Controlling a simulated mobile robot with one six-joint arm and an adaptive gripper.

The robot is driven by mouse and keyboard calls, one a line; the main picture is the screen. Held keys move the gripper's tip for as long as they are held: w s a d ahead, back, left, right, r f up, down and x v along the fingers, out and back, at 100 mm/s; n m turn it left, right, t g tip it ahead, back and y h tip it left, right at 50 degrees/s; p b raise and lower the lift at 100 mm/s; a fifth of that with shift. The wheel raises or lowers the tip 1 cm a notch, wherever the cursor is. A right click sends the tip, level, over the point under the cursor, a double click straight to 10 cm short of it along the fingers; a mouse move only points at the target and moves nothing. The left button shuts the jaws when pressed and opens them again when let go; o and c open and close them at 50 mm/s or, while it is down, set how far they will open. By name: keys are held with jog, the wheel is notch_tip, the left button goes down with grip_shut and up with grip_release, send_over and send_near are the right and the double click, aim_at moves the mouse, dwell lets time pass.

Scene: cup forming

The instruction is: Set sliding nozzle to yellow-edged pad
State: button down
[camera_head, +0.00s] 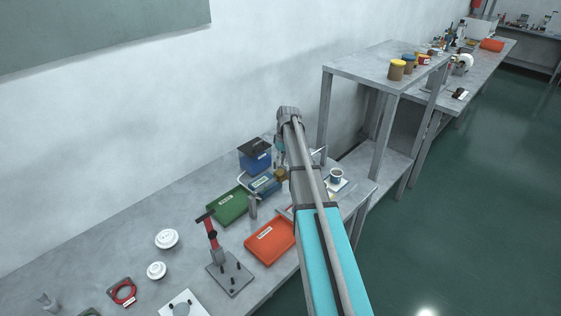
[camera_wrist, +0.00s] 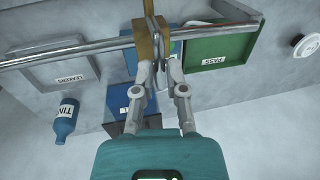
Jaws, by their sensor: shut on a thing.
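The sliding nozzle (camera_wrist: 147,42) is a brass-coloured block on a silver rail (camera_wrist: 70,52) in the wrist view. My gripper (camera_wrist: 158,62) is shut on it, with one finger on each side. In the head view a small brass-coloured part (camera_head: 281,174) shows beside my arm, above the trays; my gripper is mostly hidden there. A cup (camera_head: 337,175) stands on a light pad (camera_head: 340,187) right of my arm. I cannot tell the colour of that pad's edge, and I cannot make out a yellow edge elsewhere.
A green tray (camera_head: 229,207), an orange tray (camera_head: 270,243), a blue box (camera_head: 254,161) and a red-handled press (camera_head: 213,240) stand on the bench. A grey tray (camera_wrist: 58,73) and blue bottle (camera_wrist: 66,118) show in the wrist view. A raised shelf (camera_head: 372,69) stands right.

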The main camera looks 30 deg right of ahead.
jog(key=shift+d, duration=0.1)
jog(key=w+d, duration=0.1)
jog(key=d, duration=0.2)
jog(key=w+d, duration=0.1)
jog(key=d, duration=0.3)
jog(key=w+d, duration=0.2)
jog(key=d, duration=0.1)
jog(key=shift+d, duration=0.4)
jog(key=c, duration=0.7)
grip_release()
jog(key=shift+r, duration=0.15)
